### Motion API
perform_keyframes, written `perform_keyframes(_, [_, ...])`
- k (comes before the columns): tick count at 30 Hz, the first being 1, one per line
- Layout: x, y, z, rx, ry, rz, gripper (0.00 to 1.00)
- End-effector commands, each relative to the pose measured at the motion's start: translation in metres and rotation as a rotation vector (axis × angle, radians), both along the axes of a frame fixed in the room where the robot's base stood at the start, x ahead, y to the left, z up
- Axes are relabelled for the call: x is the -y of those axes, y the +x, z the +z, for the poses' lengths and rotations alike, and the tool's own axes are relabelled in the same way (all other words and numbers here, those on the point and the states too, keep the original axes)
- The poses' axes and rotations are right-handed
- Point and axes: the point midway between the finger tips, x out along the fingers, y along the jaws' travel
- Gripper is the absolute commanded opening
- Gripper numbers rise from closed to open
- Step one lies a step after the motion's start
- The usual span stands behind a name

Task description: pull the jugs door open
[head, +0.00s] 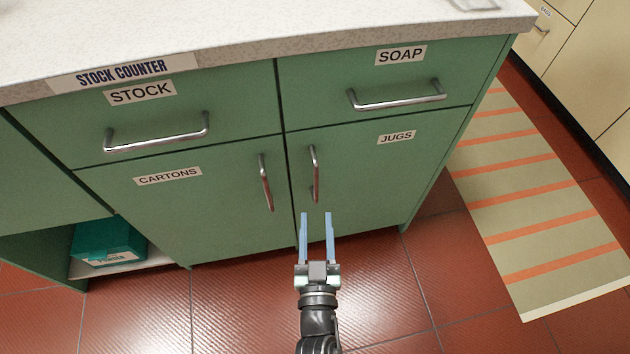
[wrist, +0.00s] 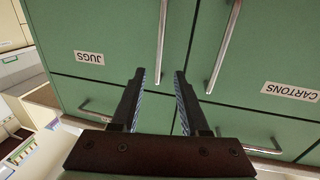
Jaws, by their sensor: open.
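The jugs door (head: 365,185) is a green cabinet door at the lower right of the counter, marked with a JUGS label (head: 396,138). It looks shut. Its upright metal handle (head: 314,174) is near the door's left edge. My gripper (head: 317,214) is open and empty, with its blue fingers pointing at the cabinet just below the handle in the head view. Handle and fingers appear apart.
The cartons door (head: 200,205) with its own handle (head: 266,182) is just left. The stock drawer (head: 190,110) and soap drawer (head: 370,90) are above. A striped mat (head: 535,190) lies on the right floor. A teal box (head: 108,242) sits in an open shelf.

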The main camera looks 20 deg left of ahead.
Motion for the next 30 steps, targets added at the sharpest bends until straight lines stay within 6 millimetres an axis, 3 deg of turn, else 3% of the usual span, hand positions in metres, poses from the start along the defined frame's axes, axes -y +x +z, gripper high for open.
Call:
perform_keyframes(9, [-0.025,0.064,-0.003,0.005,-0.001,-0.001,0.45])
perform_keyframes(15, [-0.037,0.089,-0.002,0.002,0.000,-0.001,0.45])
perform_keyframes(28, [-0.041,0.098,0.000,0.000,-0.001,-0.001,0.45])
perform_keyframes(30, [-0.041,0.098,0.001,0.000,-0.001,-0.002,0.34])
